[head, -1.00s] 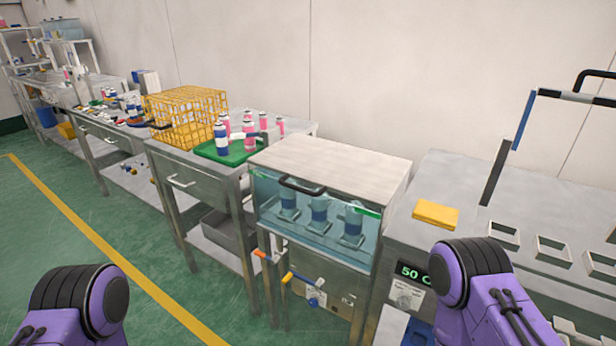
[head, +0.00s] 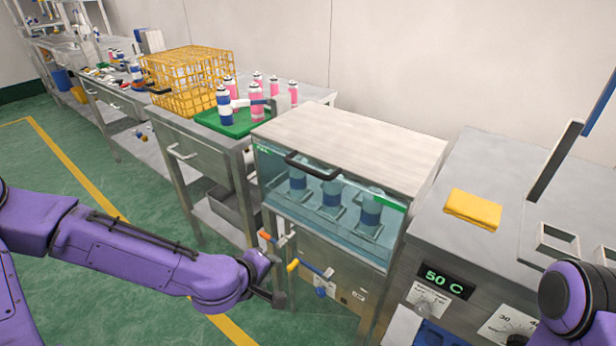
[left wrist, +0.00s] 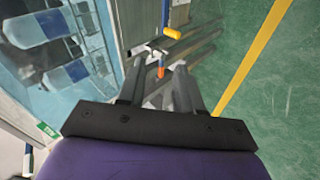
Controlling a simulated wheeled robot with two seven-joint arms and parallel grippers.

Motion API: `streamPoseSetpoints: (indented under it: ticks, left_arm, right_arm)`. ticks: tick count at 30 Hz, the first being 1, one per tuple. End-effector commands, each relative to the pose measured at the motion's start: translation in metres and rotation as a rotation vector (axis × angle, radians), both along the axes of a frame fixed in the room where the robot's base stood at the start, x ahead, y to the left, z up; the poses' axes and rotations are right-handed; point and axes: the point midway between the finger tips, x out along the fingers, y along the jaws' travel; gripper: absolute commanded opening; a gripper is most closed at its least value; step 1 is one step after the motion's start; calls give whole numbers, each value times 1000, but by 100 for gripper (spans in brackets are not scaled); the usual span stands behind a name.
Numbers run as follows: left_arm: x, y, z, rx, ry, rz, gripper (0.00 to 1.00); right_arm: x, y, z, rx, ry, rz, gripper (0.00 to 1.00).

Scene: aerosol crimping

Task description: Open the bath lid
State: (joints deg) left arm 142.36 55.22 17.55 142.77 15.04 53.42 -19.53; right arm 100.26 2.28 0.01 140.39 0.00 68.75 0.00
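The bath (head: 330,210) is a steel cabinet with a clear front, and several blue-and-white cans stand in its water. Its pale lid (head: 350,145) lies flat and closed on top, with a black bar handle (head: 313,166) at the front edge. My left gripper (head: 280,292) is in front of the bath, below the handle and apart from it. In the left wrist view its two fingers (left wrist: 160,82) are spread and hold nothing, with the bath's clear side at the left. Only part of my right arm shows at lower right; its gripper is out of view.
Orange (head: 266,236) and yellow (head: 293,265) valve levers stick out from the bath's front. A green tray (head: 215,122) with several cans and a yellow wire crate (head: 188,75) sit on the left bench. A yellow cloth (head: 471,208) lies on the 50 C unit at right.

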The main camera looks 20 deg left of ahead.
Motion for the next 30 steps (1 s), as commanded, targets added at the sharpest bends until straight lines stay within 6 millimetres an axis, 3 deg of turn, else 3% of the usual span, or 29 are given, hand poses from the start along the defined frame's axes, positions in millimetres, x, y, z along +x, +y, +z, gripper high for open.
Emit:
streamPoseSetpoints:
  ticks: [1, 3, 6, 9, 12, 17, 24, 30]
  left_arm:
    - [21, -6, 40, -103, -110, 11, 35]
    - [38, -11, 100, -214, -247, 0, 35]
    - [45, -11, 165, -325, -398, -22, 35]
    - [45, -9, 201, -380, -481, -36, 35]
    - [47, -9, 210, -393, -506, -41, 35]
    - [66, -16, 203, -385, -502, -43, 35]
    - [115, -35, 191, -389, -501, -43, 35]
    - [138, -43, 189, -392, -502, -42, 35]
  right_arm:
    - [0, 0, -11, 0, 0, 0, 43]
    - [0, 0, -16, 0, 0, 0, 43]
    - [0, 0, -20, -1, -1, 0, 43]
    - [0, 0, -22, 0, 0, 0, 43]
    - [0, 0, -23, -1, -1, 0, 43]
    - [0, 0, -31, 0, 0, 0, 43]
    - [0, 0, -46, 0, 0, 0, 43]
    - [0, 0, -48, -1, -1, 0, 43]
